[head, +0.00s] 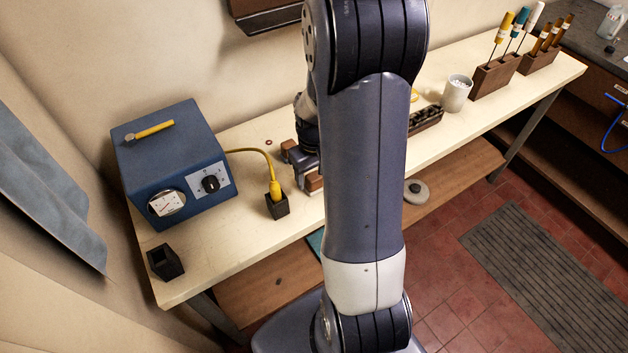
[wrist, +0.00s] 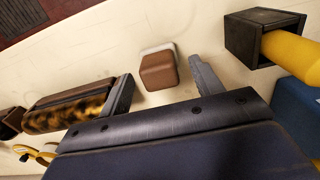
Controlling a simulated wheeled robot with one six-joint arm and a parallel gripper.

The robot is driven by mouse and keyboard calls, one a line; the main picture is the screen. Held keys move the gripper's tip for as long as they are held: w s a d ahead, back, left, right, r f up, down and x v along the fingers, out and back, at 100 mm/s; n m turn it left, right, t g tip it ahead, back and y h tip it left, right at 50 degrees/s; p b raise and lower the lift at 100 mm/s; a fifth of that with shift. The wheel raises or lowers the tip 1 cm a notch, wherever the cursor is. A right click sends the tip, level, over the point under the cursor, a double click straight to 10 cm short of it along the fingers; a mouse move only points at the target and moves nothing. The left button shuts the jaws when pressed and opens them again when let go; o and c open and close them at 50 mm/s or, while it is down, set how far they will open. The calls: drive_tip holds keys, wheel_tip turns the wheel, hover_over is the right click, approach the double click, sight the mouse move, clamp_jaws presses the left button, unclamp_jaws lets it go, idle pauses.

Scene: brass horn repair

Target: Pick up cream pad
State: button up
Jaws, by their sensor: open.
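A brown block with a pale cream layer (wrist: 157,47) along one edge, which looks like the cream pad, lies on the bench in the wrist view. Its brown body (wrist: 158,72) lies between the two fingers of my gripper (wrist: 161,70). The fingers are open, with a gap on each side of the block. In the head view my gripper (head: 303,163) is low over the bench, partly hidden by my arm. A brown block with a pale lower edge (head: 314,183) shows beside it there.
A black holder (head: 277,206) with a yellow-handled tool stands close by; it also shows in the wrist view (wrist: 250,38). A blue meter box (head: 172,165) and an empty black holder (head: 165,262) stand to the left. A tortoiseshell roller (wrist: 62,112) lies beside the left finger.

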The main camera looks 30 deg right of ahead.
drive_tip(key=shift+f, duration=0.7)
drive_tip(key=c, duration=1.1)
drive_tip(key=shift+o, duration=0.2)
drive_tip(key=shift+r, duration=0.15)
